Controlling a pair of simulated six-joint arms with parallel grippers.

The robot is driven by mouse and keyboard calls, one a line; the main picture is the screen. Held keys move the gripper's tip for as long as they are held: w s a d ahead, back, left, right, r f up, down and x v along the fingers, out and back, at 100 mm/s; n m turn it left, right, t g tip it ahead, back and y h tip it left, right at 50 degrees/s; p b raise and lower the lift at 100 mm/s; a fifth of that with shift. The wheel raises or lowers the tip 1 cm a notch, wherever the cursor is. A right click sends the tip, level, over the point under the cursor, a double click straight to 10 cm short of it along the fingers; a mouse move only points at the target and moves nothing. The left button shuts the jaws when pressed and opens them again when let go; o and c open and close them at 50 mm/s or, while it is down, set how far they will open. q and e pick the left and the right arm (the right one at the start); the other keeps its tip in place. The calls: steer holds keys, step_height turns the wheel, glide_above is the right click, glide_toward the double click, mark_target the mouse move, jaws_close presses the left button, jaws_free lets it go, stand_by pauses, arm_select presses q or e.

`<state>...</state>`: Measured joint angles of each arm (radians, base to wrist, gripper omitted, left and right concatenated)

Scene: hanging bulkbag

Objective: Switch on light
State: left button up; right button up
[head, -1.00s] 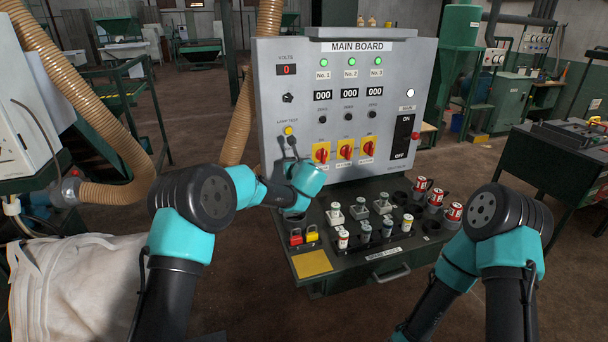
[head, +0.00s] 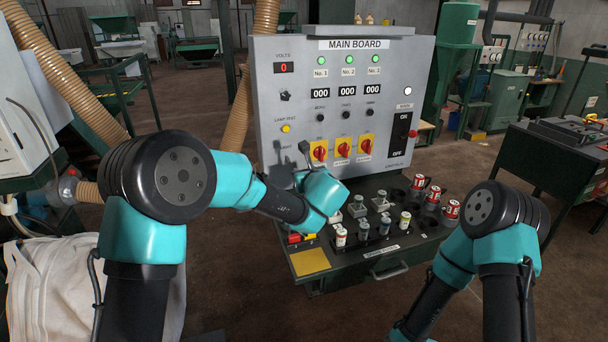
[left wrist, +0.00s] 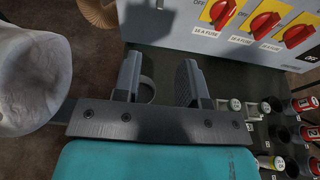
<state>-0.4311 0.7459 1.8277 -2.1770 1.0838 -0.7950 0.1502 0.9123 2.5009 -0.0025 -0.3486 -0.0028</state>
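The grey main board (head: 395,62) stands upright at the middle of the head view. Its lamp-test button (head: 286,128) is yellow, with a small light label (head: 285,147) below it. My left gripper (head: 291,152) is in front of the board's lower left, just below that label. In the left wrist view, my left gripper (left wrist: 160,88) has its two fingers apart with nothing clearly held between them. Any light switch by the label is hidden or too small to make out. My right arm (head: 490,235) is at the lower right, its gripper out of the picture.
Red rotary fuse switches (head: 342,150) and a black on/off switch (head: 400,134) are right of my left gripper. Below is a dark shelf (head: 345,268) with fuses, red cylinders (head: 433,196) and padlocks. A white bag (head: 40,285) lies at the lower left.

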mark_target(289, 161)
arm_select(q)
steer(key=f+t, duration=0.1)
steer(key=f, duration=0.2)
steer(key=f+t, duration=0.1)
steer(key=shift+s+d+f+t+y, duration=0.15)
steer(key=shift+s+t+y, duration=0.15)
steer(key=shift+y, duration=0.1)
steer(key=shift+w, duration=0.15)
steer(key=x, duration=1.7)
steer(key=shift+w, duration=0.1)
steer(key=shift+c, duration=0.2)
jaws_close()
